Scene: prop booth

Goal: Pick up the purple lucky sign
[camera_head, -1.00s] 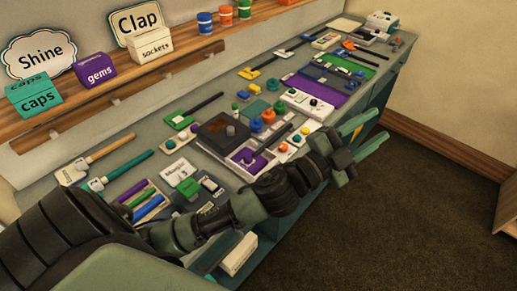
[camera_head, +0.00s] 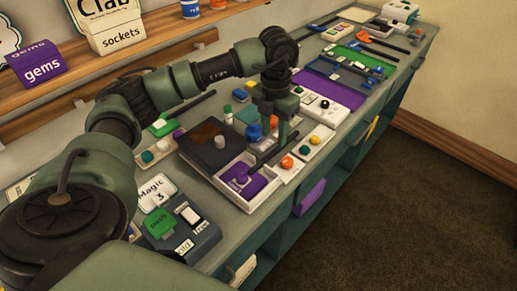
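No readable "lucky" lettering shows, so I cannot tell for sure which purple thing is the sign. A tilted purple piece (camera_head: 310,198) shows at the front of the cabinet, below the counter edge. Another purple piece (camera_head: 240,179) lies in a white tray on the counter. My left gripper (camera_head: 274,137) points down over the counter, right of the dark box and near a black bar beside the tray. Its fingers look apart with nothing clearly between them. It is away from the tilted purple piece, above and left of it. My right gripper is out of view.
The counter (camera_head: 232,208) is crowded with small props. A dark box (camera_head: 213,142), a blue knob (camera_head: 253,132) and a white panel (camera_head: 318,140) surround the gripper. A purple gems box (camera_head: 37,64) stands on the wall shelf. The floor (camera_head: 400,215) at right is clear.

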